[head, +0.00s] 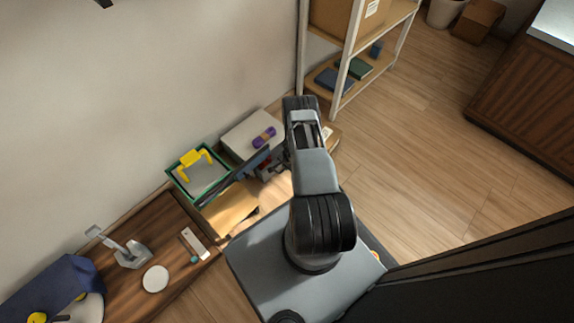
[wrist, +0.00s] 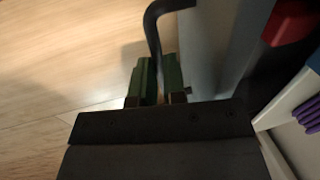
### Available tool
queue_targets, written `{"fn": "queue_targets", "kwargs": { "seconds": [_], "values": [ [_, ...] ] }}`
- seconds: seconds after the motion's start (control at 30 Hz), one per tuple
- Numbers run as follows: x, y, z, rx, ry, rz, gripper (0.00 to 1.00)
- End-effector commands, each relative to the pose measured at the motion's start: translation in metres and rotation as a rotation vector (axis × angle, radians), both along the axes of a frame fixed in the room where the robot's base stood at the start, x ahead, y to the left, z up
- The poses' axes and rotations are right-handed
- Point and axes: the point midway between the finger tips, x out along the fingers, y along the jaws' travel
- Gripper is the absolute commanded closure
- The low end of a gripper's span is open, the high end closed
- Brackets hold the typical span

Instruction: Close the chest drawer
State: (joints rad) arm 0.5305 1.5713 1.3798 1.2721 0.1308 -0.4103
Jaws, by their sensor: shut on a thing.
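The chest (head: 246,134) has a pale top and stands against the wall in the head view. Its drawer (head: 268,168) is pulled out, with small things inside; my arm hides part of it. In the wrist view the drawer's grey front (wrist: 208,50) is upright, with a black bent handle (wrist: 154,35) on it. My gripper (wrist: 158,70) has green fingers on both sides of the handle and is shut on it. The head view does not show the fingertips clearly. A red thing (wrist: 290,20) shows behind the front.
A purple bundle (head: 264,137) lies on the chest top. A green bin (head: 184,185) with a yellow thing stands left of the chest. A wooden bench (head: 185,265) is at lower left, and a shelf rack (head: 345,75) at the back. The floor (head: 430,150) to the right is clear.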

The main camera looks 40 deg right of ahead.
Motion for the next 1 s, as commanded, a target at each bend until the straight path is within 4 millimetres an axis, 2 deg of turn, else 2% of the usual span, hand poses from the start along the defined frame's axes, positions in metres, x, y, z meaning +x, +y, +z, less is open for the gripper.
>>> {"fn": "queue_targets", "kwargs": {
  "seconds": [0.03, 0.07, 0.3, 0.53, 0.67, 1.0],
  "values": [
    [-0.001, 0.002, 0.0, 0.008, 0.002, 0.004, 1.0],
    [-0.002, 0.002, 0.0, 0.009, 0.002, 0.003, 0.87],
    [-0.002, 0.0, 0.0, 0.007, 0.001, -0.002, 0.64],
    [-0.001, 0.0, 0.0, 0.006, 0.001, -0.001, 0.63],
    [-0.002, 0.0, 0.01, 0.005, 0.001, 0.0, 0.63],
    [-0.014, -0.002, 0.075, 0.007, 0.001, -0.003, 0.63]
  ]
}}
